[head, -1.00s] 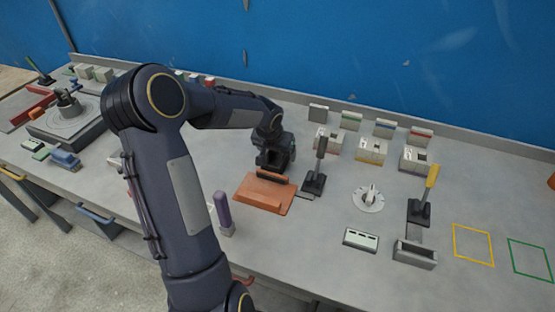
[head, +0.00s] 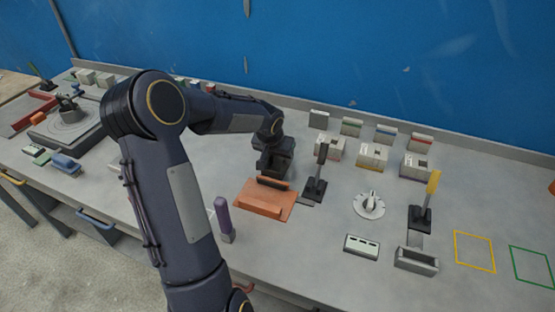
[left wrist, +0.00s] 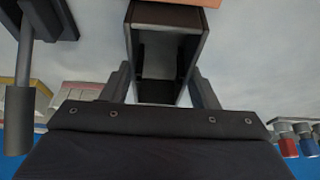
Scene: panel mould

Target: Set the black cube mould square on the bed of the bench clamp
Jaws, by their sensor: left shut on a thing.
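My left gripper (head: 274,160) is shut on the black cube mould (left wrist: 186,22). In the left wrist view the mould is an open, dark box with light edges, between the two fingers (left wrist: 163,84). In the head view it blends with the dark gripper. The bench clamp's orange-brown bed (head: 262,204) lies just in front of and below the gripper, and its edge shows at the top of the left wrist view (left wrist: 198,2). I cannot tell whether the mould touches the bed. My right gripper is not in view.
A black upright lever (head: 317,182) stands close to the right of the bed. A purple-handled post (head: 223,220) stands at its front left. Farther right are a round dial (head: 369,204), a yellow-handled lever (head: 424,206) and grey-white blocks (head: 372,157). A blue wall is behind.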

